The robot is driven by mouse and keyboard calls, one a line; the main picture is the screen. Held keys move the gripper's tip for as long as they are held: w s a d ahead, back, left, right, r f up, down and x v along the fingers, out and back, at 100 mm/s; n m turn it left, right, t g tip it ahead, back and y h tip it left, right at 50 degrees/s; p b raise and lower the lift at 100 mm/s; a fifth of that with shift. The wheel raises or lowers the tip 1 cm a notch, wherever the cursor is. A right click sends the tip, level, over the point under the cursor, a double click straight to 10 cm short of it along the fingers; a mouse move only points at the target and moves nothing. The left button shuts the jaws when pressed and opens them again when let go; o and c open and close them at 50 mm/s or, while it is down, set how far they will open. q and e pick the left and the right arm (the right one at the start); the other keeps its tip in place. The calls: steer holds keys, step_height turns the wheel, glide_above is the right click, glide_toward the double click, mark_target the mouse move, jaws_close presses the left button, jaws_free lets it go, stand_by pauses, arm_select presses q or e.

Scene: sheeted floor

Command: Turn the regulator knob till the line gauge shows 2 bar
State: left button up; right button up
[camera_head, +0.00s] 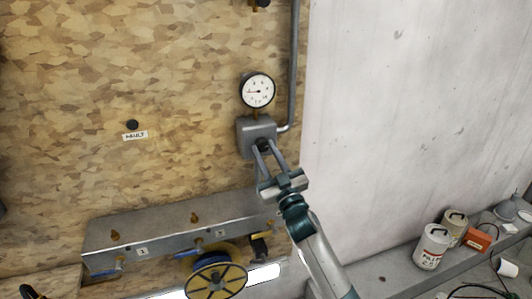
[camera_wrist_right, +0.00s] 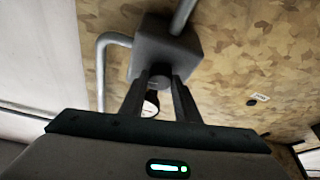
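The regulator (camera_head: 257,133) is a grey box on the patterned wall panel, with a dark knob (camera_head: 263,146) on its front. The line gauge (camera_head: 258,91) is a round white dial above it. Its needle points left, to the low side; the small figures are hard to read. My right gripper (camera_head: 263,149) reaches up from below with one finger on each side of the knob. In the right wrist view the knob (camera_wrist_right: 160,82) fills the gap between the fingertips, and part of the gauge (camera_wrist_right: 150,104) shows between the fingers. My left gripper is not in view.
A grey pipe (camera_head: 293,60) runs up beside the regulator. A "FAULT" label (camera_head: 135,136) is at left. Cans (camera_head: 432,247) stand on the ledge at right.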

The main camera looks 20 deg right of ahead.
steer(key=shift+f+m+h+b, duration=0.1)
steer(key=shift+m+h+b, duration=0.35)
steer(key=shift+m, duration=0.25)
steer(key=shift+m+h, duration=0.35)
steer(key=shift+m, duration=0.35)
steer(key=o, duration=1.1)
steer(key=shift+c, duration=0.2)
steer(key=shift+s, duration=0.1)
